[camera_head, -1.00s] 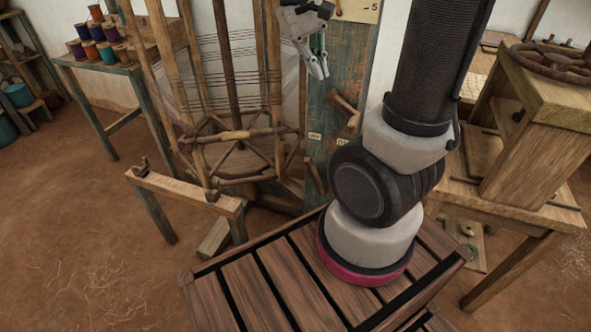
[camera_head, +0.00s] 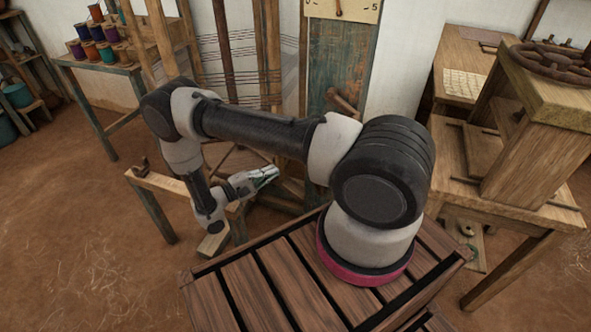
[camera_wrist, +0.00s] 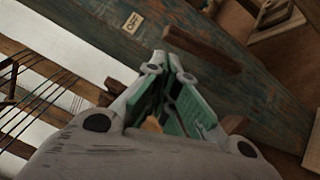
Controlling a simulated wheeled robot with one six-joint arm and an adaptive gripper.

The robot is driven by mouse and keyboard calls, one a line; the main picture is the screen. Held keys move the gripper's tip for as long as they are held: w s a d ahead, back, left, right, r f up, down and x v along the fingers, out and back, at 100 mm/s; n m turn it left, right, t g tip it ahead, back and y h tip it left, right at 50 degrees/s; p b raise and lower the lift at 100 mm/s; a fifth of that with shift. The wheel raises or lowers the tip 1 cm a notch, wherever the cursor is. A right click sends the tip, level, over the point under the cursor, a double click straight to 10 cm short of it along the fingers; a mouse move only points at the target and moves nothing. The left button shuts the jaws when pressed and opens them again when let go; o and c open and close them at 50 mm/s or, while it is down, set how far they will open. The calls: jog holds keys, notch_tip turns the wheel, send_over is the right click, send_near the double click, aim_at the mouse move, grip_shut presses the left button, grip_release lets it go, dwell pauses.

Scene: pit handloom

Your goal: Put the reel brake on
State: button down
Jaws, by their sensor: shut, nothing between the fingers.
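The blue-green post (camera_head: 330,72) stands behind my arm, and a wooden peg (camera_head: 345,103) sticks out of it. In the wrist view the post (camera_wrist: 85,28) carries a label (camera_wrist: 132,22) reading OFF. A short wooden bar (camera_wrist: 203,48), perhaps the brake lever, lies across the post just beyond my fingertips; I cannot tell if they touch. My gripper (camera_head: 272,172) is shut and empty, low in front of the reel; its green-padded fingers (camera_wrist: 172,62) also show in the wrist view. The reel (camera_head: 240,50) with its threads is partly hidden by my arm.
A low wooden rail (camera_head: 158,181) on legs stands at the left of my gripper. A table of thread spools (camera_head: 104,50) is at the back left. A wooden bench (camera_head: 535,95) stands at the right. Bare floor lies at the front left.

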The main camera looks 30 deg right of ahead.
jog(key=f, duration=0.1)
jog(key=s+f+t, duration=0.1)
jog(key=f, duration=0.1)
jog(key=f+n+t, duration=0.1)
jog(key=shift+s+f+h, duration=0.3)
jog(key=shift+s+f, duration=0.05)
jog(key=x, duration=1)
jog(key=shift+s+r, duration=0.1)
jog(key=shift+r, duration=0.05)
jog(key=s+d+r+m+y, duration=0.2)
jog(key=s+d+m, duration=0.2)
jog(key=s+d, duration=0.2)
jog(key=shift+s+r+m+g+y, duration=0.3)
jog(key=shift+s+y, duration=0.1)
jog(key=shift+s, duration=0.4)
